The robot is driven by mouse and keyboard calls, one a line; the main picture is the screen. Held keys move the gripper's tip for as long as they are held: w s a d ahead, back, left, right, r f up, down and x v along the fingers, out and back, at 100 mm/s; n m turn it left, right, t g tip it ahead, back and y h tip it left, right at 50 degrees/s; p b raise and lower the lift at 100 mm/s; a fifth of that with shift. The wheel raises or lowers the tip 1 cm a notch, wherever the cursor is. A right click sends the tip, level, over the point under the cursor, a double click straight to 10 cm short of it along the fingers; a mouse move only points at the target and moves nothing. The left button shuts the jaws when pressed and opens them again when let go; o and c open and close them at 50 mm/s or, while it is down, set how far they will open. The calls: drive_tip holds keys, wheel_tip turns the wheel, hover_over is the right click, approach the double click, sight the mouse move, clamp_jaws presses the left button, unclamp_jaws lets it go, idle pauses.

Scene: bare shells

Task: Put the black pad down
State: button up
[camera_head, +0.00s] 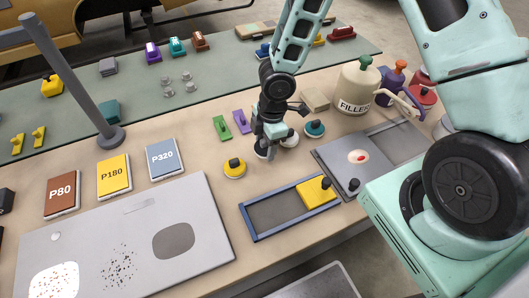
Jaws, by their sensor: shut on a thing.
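My gripper (266,146) points down over the wooden bench, right of the yellow round pad (235,169) and left of a white round pad (289,141). It is shut on a small dark thing, taken as the black pad (261,153), which has a pale underside edge. The jaws hide most of it. It is close to the bench top; I cannot tell whether it touches. A teal round pad (315,128) with a dark knob stands further right.
A blue-edged tray (268,218) holds a yellow block at the front. A grey plate (340,172) and a FILLER can (357,88) are to the right. Sanding sheets P80, P180 and P320 (163,159) lie left, behind a grey panel (205,215). A grey post (75,85) stands at left.

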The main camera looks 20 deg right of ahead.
sight(266, 152)
drive_tip(key=shift+f+b, duration=0.4)
drive_tip(key=shift+f, duration=1.5)
drive_tip(key=shift+f, duration=0.2)
drive_tip(key=o, duration=1)
drive_tip(key=shift+o, duration=0.2)
drive_tip(key=shift+r, duration=0.1)
drive_tip(key=shift+r, duration=0.1)
